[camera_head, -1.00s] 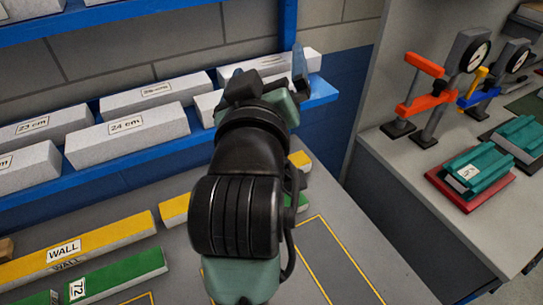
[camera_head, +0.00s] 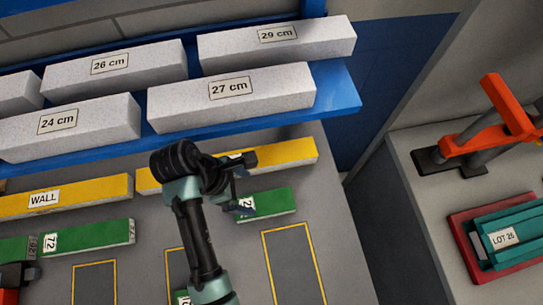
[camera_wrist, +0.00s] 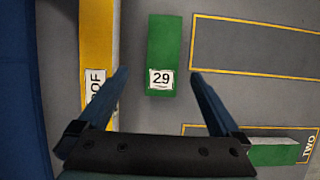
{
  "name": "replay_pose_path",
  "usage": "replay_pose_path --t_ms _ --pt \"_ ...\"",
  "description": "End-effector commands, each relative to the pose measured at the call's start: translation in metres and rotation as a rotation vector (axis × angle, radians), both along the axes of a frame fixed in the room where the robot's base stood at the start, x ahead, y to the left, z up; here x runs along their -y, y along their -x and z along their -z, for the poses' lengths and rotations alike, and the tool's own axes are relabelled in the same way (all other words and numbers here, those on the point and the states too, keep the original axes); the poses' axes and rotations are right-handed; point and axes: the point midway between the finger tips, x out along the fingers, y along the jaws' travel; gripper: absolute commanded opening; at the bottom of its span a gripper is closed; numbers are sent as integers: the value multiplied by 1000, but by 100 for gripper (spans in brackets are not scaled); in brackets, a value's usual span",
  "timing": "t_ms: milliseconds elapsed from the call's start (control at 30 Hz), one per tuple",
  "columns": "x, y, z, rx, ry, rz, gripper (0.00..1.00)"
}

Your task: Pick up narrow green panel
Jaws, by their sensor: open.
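A short green panel (camera_head: 272,203) lies on the grey bench in front of the yellow panel in the head view. In the wrist view this green panel (camera_wrist: 162,40) carries a label reading 29 at its near end. My gripper (camera_head: 236,188) is above the bench by the panel's labelled end, partly hidden by my own arm. In the wrist view my gripper (camera_wrist: 158,73) is open, with its fingers on either side of the labelled end. The fingers look apart from the panel; their height over it is unclear.
A yellow panel (camera_wrist: 96,40) lies beside the green one. Other green panels lie at the left (camera_head: 110,237) and at the wrist view's lower right (camera_wrist: 270,155). A blue shelf (camera_head: 338,92) with white blocks overhangs behind. An outlined bench area (camera_head: 295,265) is bare.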

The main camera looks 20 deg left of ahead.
Motion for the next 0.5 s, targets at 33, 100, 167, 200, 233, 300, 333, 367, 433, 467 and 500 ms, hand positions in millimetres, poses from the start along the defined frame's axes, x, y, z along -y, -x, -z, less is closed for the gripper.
replay_pose_path --t_ms 33,100,167,200,233,300,333,367,433,467,500 --pt "2 3 6 -15 16 -16 100" --pt "6 3 16 -22 23 -23 100" --pt "10 0 26 -22 22 -22 100" --pt "12 -2 34 -21 21 -21 100" --pt "14 -3 39 -21 21 -21 100" --pt "18 -6 51 -19 19 -20 100" --pt "19 -7 55 -20 18 -20 100" --pt "20 -8 60 -19 17 -20 100" --pt "22 -10 67 -17 16 -20 100" --pt "23 -11 69 -17 16 -20 100" --pt "24 -11 71 -17 16 -19 100"
